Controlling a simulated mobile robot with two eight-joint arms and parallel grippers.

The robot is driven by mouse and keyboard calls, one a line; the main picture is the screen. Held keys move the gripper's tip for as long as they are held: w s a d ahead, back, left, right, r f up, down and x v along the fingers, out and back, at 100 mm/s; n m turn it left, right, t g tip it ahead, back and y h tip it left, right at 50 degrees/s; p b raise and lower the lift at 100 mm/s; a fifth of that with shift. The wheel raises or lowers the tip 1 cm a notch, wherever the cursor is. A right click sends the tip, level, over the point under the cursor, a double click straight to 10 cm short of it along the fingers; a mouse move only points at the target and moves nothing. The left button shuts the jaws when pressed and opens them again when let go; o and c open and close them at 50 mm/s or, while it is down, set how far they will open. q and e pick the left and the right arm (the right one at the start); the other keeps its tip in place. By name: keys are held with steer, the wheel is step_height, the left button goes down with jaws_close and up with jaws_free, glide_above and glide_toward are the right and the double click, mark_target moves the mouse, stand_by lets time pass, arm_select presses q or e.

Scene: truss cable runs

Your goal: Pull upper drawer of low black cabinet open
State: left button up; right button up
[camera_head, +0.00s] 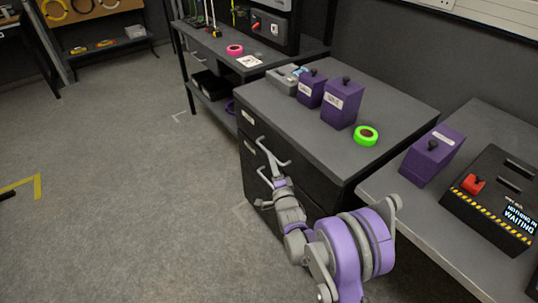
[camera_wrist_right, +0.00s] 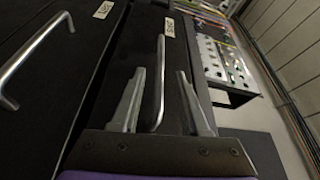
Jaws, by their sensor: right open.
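The low black cabinet (camera_head: 400,99) has a grey top and stands right of centre in the head view. Its upper drawer (camera_head: 252,134) has a pale label and looks shut. My right gripper (camera_head: 270,160) is open at the drawer front. In the right wrist view, the upper drawer's metal bar handle (camera_wrist_right: 160,85) runs between the two fingers of my right gripper (camera_wrist_right: 160,71), with gaps visible on both sides. The lower drawer's handle (camera_wrist_right: 35,60) is to the left in that view. My left gripper is not in view.
Two purple boxes (camera_head: 343,104) and a green tape roll (camera_head: 366,135) stand on the cabinet. A bench (camera_head: 450,235) with another purple box (camera_head: 431,157) and a black control box (camera_head: 495,200) is at right. The floor (camera_head: 120,190) left of the cabinet is clear.

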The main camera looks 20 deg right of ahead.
steer(key=w, duration=0.5)
steer(key=shift+d+r, duration=0.1)
steer(key=shift+r, duration=0.05)
jaws_close()
stand_by(1.3)
